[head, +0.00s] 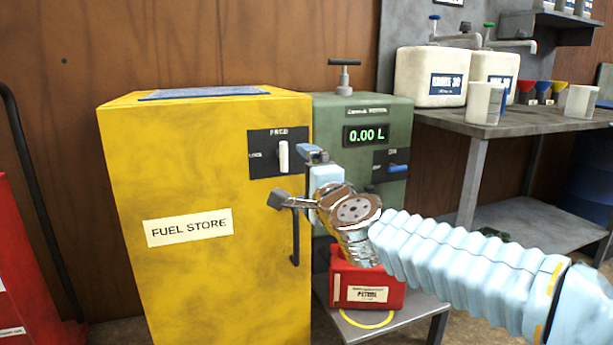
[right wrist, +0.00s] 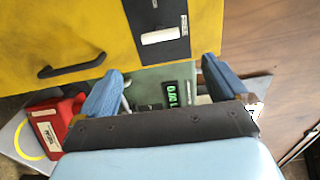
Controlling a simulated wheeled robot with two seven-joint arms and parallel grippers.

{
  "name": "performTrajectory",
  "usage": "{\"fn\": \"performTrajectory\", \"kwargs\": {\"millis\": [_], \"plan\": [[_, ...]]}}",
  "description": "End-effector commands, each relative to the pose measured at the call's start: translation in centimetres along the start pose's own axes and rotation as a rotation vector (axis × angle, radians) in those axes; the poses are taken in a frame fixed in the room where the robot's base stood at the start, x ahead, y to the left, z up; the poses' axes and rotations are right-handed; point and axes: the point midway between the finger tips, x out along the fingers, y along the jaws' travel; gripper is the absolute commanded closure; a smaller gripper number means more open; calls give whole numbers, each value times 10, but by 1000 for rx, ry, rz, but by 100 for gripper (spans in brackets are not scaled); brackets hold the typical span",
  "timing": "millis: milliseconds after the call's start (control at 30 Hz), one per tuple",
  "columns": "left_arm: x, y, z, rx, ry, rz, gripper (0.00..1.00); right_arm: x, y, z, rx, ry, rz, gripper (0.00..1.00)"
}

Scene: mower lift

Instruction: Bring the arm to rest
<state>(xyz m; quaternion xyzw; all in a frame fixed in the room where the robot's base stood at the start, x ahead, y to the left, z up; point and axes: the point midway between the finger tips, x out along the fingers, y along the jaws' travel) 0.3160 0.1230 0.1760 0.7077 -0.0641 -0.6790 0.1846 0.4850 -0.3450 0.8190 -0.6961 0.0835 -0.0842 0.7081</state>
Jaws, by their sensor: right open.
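My right arm comes in from the right in the head view, in a pale blue ribbed sleeve. My right gripper (head: 294,176) is open and empty in front of the yellow fuel store cabinet (head: 200,270), near its right edge. In the right wrist view its two blue fingers (right wrist: 160,86) stand wide apart with nothing held between them. The cabinet's white lever (head: 283,156) is just above and left of the gripper. My left gripper is not in view.
A green dispenser (head: 335,110) reading 0.00 L stands beside the cabinet. A red petrol can (head: 368,290) sits on a low stand (head: 400,318) below my wrist. A grey bench (head: 520,122) with white containers (head: 432,75) is at the right. A red object (head: 25,270) is far left.

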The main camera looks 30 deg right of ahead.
Motion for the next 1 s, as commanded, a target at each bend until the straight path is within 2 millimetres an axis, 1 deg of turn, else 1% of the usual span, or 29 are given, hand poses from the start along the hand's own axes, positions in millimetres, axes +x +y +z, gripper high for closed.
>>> {"fn": "performTrajectory", "kwargs": {"millis": [433, 500, 567, 633, 667, 700, 767, 800, 867, 900, 967, 1000], "plan": [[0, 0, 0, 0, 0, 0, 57, 0, 0, 0, -1, 0, 1, 0], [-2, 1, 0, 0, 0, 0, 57, 4, 5, 2, -13, -5, 14, 0], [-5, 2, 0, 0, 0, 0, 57, 12, 18, 8, -41, -16, 46, 0], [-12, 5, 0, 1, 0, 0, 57, 28, 46, 18, -105, -42, 111, 0], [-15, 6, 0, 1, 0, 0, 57, 35, 62, 25, -142, -60, 148, 0], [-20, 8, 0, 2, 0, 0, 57, 45, 89, 35, -199, -89, 203, 0], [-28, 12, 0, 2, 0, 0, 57, 56, 136, 51, -296, -147, 296, 0], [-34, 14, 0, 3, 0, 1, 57, 60, 169, 62, -363, -194, 359, 0], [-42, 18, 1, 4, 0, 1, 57, 59, 220, 79, -462, -275, 449, 0], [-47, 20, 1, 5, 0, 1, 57, 55, 253, 90, -525, -335, 505, 0], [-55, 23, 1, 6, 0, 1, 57, 41, 302, 105, -617, -435, 586, 0], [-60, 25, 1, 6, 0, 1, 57, 28, 334, 115, -675, -508, 636, 0]]}}
